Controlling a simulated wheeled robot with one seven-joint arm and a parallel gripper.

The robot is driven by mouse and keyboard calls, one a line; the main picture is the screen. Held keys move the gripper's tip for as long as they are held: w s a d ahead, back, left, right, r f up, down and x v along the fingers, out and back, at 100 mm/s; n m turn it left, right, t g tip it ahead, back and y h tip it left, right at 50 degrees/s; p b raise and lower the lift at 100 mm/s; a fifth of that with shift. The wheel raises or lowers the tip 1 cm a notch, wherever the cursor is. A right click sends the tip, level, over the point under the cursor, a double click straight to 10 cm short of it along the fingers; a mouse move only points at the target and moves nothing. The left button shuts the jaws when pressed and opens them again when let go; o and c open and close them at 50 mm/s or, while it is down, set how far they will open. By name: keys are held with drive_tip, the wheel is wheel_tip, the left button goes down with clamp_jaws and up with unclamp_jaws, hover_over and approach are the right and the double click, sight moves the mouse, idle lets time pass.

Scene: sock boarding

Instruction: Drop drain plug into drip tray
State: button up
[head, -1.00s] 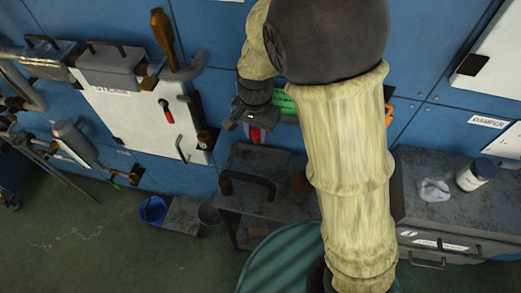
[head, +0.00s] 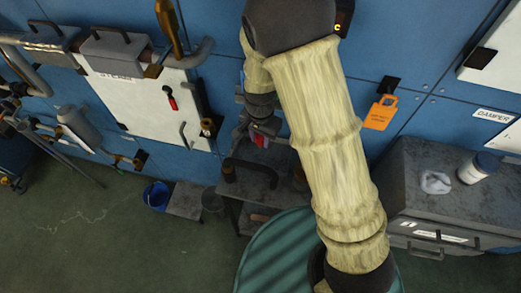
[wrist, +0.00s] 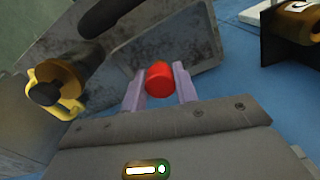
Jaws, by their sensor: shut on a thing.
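The drain plug appears to be the red round piece (wrist: 159,80) in the wrist view. It sits between the two pale purple fingertips of my gripper (wrist: 160,92), which is shut on it. In the head view my gripper (head: 262,134) hangs by the blue wall, with a bit of red at its tip. In the wrist view, scuffed grey metal with raised sides (wrist: 207,62) lies behind the plug. I cannot tell whether this is the drip tray. The plug looks apart from it.
A blue bucket (head: 157,195) is on the floor. A green round drum (head: 262,255) stands in front. A grey cabinet (head: 420,190) with a cloth and bottle is right.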

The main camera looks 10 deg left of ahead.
sight(260, 146)
drive_tip(key=shift+f, duration=2.2)
wheel_tip(260, 146, down, 4)
drive_tip(key=shift+f+p, duration=0.1)
drive_tip(key=shift+p, duration=0.55)
drive_tip(key=shift+f, duration=0.1)
drive_tip(key=shift+f+b, duration=0.3)
drive_tip(key=shift+f, duration=0.05)
drive_tip(key=shift+f, duration=0.2)
drive_tip(key=o, duration=1.1)
drive_tip(key=shift+c, duration=0.2)
